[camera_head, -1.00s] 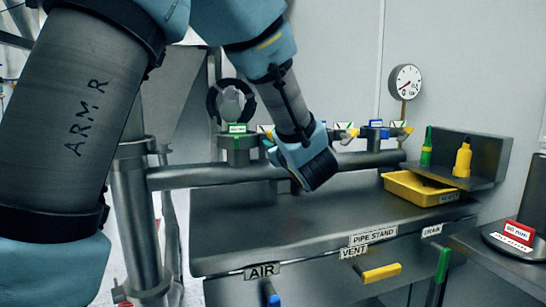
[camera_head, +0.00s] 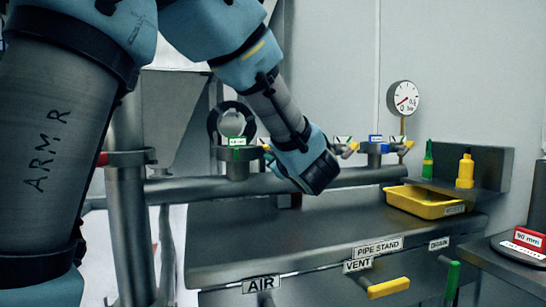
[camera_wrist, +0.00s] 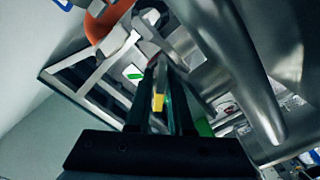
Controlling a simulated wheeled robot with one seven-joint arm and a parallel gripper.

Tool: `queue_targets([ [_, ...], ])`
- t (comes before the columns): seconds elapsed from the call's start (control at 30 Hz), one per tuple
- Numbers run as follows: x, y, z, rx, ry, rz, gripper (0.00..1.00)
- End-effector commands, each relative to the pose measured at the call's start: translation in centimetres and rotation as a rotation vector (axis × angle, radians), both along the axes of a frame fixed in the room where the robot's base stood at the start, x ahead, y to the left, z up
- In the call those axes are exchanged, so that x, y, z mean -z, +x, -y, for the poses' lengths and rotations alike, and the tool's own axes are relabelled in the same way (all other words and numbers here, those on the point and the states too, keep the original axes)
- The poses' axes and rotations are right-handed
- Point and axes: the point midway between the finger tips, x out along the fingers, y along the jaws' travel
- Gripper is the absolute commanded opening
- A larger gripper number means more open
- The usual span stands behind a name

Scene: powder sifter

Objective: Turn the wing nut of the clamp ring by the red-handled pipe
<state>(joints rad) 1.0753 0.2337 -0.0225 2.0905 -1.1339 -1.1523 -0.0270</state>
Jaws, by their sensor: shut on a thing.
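My gripper (camera_wrist: 165,66) is at the end of the arm. In the wrist view its two dark fingers run close together and are shut on a small part at their tips, taken to be the wing nut, though the fingers mostly hide it. A yellow patch (camera_wrist: 158,102) shows in the gap between the fingers. An orange-red part (camera_wrist: 105,22) is at the upper left of that view; I cannot tell whether it is the pipe's red handle. In the head view the arm's end covers part of the horizontal pipe (camera_head: 225,187), hiding the fingertips and the clamp ring there.
A green-labelled fitting (camera_head: 237,155) stands left of the arm's end, a blue-labelled one (camera_head: 375,146) to its right. A yellow tray (camera_head: 425,203), a green bottle (camera_head: 428,165) and a yellow bottle (camera_head: 465,171) are at the right. The worktop below (camera_head: 290,240) is clear.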

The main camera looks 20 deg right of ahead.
Motion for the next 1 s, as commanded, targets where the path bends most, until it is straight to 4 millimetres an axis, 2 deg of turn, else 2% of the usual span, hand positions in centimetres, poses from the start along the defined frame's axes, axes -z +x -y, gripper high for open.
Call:
queue_targets([
  [0.13,0.0,0.0,0.0,0.000,0.001,0.000,0.00],
  [0.17,0.0,0.0,0.0,0.000,0.001,0.000,0.21],
  [0.3,0.0,0.0,0.0,0.000,0.001,0.000,0.36],
  [0.37,0.0,0.0,0.0,0.000,0.001,0.000,0.41],
  [0.67,0.0,-0.3,0.0,0.001,0.001,0.001,0.41],
  [0.77,0.0,-1.4,-0.1,0.001,0.001,0.001,0.41],
  [1.0,0.0,-6.1,-0.6,0.005,0.000,0.001,0.41],
])
